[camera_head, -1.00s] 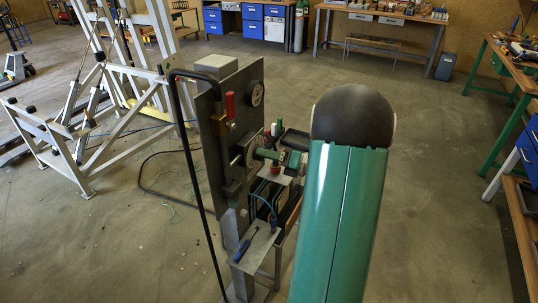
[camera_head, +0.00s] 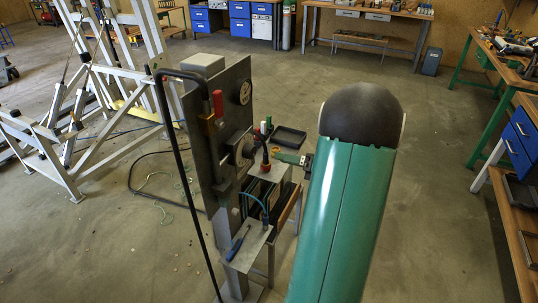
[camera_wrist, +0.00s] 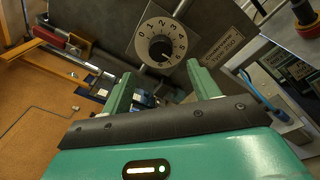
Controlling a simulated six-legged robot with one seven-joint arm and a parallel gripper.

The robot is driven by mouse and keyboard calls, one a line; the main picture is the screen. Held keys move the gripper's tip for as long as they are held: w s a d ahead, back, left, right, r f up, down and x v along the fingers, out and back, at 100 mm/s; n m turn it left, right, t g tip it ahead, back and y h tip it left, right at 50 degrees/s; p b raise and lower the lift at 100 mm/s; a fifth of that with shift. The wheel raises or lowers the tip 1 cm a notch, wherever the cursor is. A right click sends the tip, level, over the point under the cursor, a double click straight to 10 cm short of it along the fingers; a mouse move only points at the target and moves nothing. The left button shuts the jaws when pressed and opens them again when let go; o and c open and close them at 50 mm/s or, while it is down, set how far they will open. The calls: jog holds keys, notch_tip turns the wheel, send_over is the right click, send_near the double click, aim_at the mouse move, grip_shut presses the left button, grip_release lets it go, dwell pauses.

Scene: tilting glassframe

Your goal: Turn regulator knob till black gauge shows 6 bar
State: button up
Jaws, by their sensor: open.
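A black round knob (camera_wrist: 161,48) sits in a pale dial plate (camera_wrist: 144,32) with printed numbers, on an upright grey panel (camera_head: 215,150). In the head view the dial (camera_head: 241,149) is seen at a steep angle. A round gauge (camera_head: 244,92) is higher on the panel; its reading cannot be made out. My gripper (camera_wrist: 160,70) is open and empty. Its two green fingers point at the panel on either side below the knob, apart from it. In the head view my gripper (camera_head: 285,157) is right of the dial with a gap.

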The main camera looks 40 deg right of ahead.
jog(key=v, duration=0.5)
dwell(0.4)
jog(key=w+a+r+n+g+y, duration=0.1)
jog(key=w+a+r+n+g, duration=0.1)
jog(key=a+n+g, duration=0.65)
jog(key=w+a+r+n+g+y, duration=0.1)
jog(key=a+r+n+g, duration=0.15)
jog(key=a+n, duration=1.05)
jog(key=s+a+r+n+h, duration=0.1)
jog(key=s+a+n+h, duration=0.2)
jog(key=a+n, duration=0.5)
jog(key=s+a+r+n+h, duration=0.2)
jog(key=s+a+n+h, duration=0.1)
jog(key=a+n+h, duration=0.3)
jog(key=shift+s+a+n+h, duration=0.35)
jog(key=shift+a+n, duration=0.6)
jog(key=shift+n, duration=1.3)
jog(key=shift+r, duration=0.1)
